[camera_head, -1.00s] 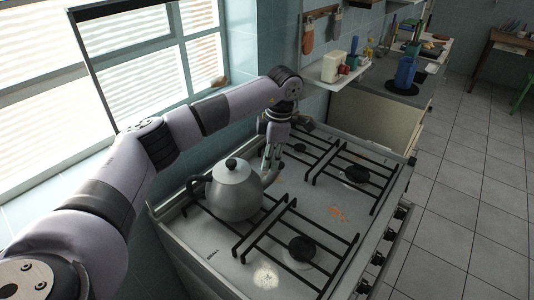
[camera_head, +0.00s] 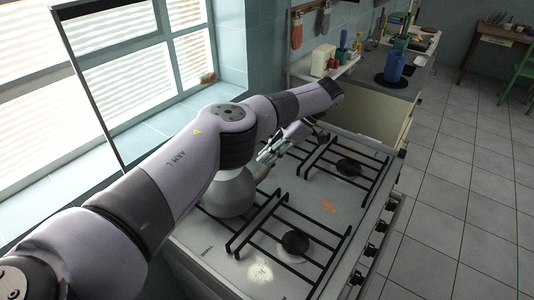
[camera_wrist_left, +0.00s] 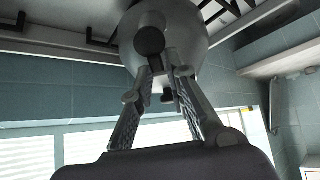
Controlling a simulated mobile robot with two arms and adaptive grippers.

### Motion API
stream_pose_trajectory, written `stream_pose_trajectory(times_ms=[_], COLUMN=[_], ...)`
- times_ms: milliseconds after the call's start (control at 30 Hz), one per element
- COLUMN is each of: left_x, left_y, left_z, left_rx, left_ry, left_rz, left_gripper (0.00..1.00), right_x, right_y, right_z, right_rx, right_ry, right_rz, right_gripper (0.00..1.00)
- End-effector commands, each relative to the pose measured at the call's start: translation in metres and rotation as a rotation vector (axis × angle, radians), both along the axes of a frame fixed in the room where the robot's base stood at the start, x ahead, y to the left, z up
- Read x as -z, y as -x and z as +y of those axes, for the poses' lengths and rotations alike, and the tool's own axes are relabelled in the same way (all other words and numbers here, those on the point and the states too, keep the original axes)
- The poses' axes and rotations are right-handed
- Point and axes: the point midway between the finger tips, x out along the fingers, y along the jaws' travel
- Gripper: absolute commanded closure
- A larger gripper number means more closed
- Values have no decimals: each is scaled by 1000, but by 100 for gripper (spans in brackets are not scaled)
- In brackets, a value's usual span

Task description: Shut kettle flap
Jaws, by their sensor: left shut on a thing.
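The grey metal kettle (camera_head: 228,194) stands on the stove's left rear burner area, with its upper part and handle hidden behind my left arm in the head view. In the left wrist view the kettle (camera_wrist_left: 188,28) appears upside down, with its dark round spout end (camera_wrist_left: 150,40) facing the camera and a small dark knob (camera_wrist_left: 167,97) below. My left gripper (camera_head: 263,156) is at the kettle's spout side. Its fingertips (camera_wrist_left: 168,70) are beside the spout end, shut on part of the kettle; the exact contact is unclear. My right gripper is out of view.
The stove (camera_head: 265,268) has black grates (camera_head: 295,228) and knobs along its right edge. A window lies to the left, with tiled wall behind. A counter with a blue container (camera_head: 394,67) stands beyond. The stove's front right is free of pots.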

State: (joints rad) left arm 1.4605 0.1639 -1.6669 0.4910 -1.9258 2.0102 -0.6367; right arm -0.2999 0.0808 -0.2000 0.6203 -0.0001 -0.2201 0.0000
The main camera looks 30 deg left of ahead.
Motion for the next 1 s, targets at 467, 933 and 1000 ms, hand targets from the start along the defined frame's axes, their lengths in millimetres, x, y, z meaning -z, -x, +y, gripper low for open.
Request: stream_pose_trajectory(times_ms=[467, 933, 1000], left_x=[2, 2, 2], left_y=[0, 0, 0], left_z=[-2, -2, -1], left_rx=[0, 0, 0], left_ry=[-26, -25, -25], left_rz=[24, 23, 23], left_gripper=[100, 71, 68], right_x=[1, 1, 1], right_y=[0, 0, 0], right_z=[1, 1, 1], right_rx=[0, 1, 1], right_ry=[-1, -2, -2], right_rz=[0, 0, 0], right_gripper=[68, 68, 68])
